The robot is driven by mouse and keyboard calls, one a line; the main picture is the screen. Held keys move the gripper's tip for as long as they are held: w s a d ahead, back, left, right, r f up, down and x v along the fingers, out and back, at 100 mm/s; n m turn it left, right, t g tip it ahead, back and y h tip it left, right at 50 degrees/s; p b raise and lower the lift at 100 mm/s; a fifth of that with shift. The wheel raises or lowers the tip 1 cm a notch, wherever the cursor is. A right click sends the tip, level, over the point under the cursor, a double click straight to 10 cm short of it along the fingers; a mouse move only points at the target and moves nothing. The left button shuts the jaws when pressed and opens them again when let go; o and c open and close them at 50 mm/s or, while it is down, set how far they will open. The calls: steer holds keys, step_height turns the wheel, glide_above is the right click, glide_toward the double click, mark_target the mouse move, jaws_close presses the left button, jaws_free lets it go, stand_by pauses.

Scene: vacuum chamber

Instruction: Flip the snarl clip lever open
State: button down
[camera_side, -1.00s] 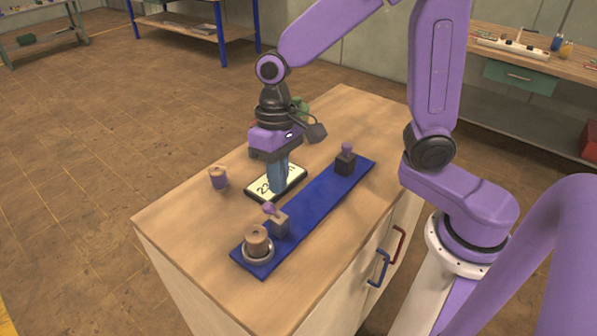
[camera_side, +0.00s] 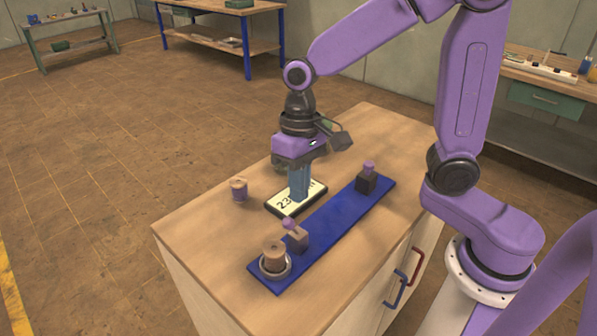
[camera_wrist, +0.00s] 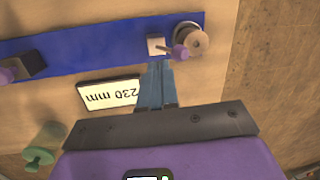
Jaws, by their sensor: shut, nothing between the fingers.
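A blue strip (camera_side: 325,228) lies along the wooden bench top and carries two small lever clips. The near clip has a light brown block (camera_side: 297,240) with a purple-knobbed lever (camera_side: 289,223); its knob (camera_wrist: 180,52) leans toward the spool in the wrist view. The far clip has a dark block (camera_side: 366,182) with a purple knob (camera_side: 369,166) on top. I cannot tell which is the snarl clip. My gripper (camera_side: 299,199) points down over the display plate, beside the strip, its blue fingers shut and empty. It touches neither clip.
A display plate reading 230 mm (camera_wrist: 107,93) lies beside the strip. A wooden spool (camera_side: 274,254) sits in a ring at the strip's near end. A brown and purple cylinder (camera_side: 239,190) stands left, and a green knob (camera_wrist: 38,157) shows in the wrist view. The bench's near-left area is clear.

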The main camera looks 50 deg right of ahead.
step_height(320, 180, up, 13)
steer(key=w+d, duration=0.1)
steer(key=shift+w, duration=0.35)
stand_by(0.3)
steer(key=s+d+f+n, duration=0.4)
steer(key=s+f+n, duration=0.1)
steer(key=s, duration=0.4)
steer(key=s+d+f+n+t+h, duration=0.1)
steer(key=s+d+f+n, duration=0.4)
steer(key=s+f, duration=0.3)
steer(key=shift+s+n, duration=0.7)
